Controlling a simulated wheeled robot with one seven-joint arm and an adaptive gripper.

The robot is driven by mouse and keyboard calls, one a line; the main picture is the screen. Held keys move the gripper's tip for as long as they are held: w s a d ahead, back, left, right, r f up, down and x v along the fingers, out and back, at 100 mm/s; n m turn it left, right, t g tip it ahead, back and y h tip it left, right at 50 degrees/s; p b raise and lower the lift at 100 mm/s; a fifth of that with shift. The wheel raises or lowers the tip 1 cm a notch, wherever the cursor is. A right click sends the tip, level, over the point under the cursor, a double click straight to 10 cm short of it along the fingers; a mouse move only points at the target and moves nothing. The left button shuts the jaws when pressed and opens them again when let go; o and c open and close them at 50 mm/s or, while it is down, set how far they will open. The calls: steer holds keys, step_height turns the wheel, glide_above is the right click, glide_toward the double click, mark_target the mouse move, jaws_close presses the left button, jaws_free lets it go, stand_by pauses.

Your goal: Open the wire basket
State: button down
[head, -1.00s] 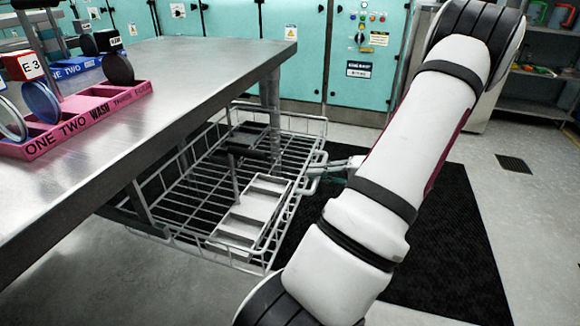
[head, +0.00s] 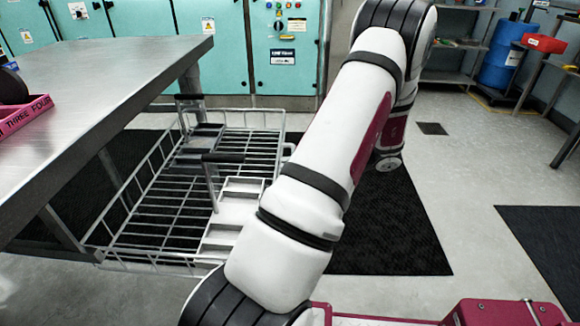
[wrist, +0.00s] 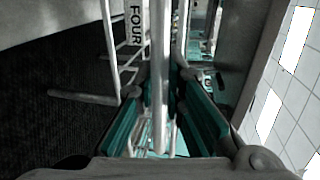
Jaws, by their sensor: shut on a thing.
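The wire basket (head: 143,259) is a pale rectangular wire frame that slides out from under the steel table. In the head view it stands well out past the table's right edge. White stepped holders (head: 238,188) and frames with black handles (head: 222,157) sit inside it. My gripper (wrist: 164,88) has teal-lined fingers and shows in the wrist view, shut on a pale bar (wrist: 160,45) of the basket's handle. In the head view my arm hides the gripper and the grip point.
The steel table (head: 110,80) stands at left above the basket, with a pink rack (head: 25,113) on it. Teal cabinets (head: 150,20) line the back. A dark mat (head: 400,235) and open grey floor lie to the right.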

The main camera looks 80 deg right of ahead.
steer(key=c, duration=1.7)
jaws_free()
steer(key=shift+o, duration=0.2)
steer(key=shift+s, duration=0.1)
steer(key=v, duration=1.1)
steer(key=shift+s, duration=0.45)
steer(key=shift+d, duration=0.1)
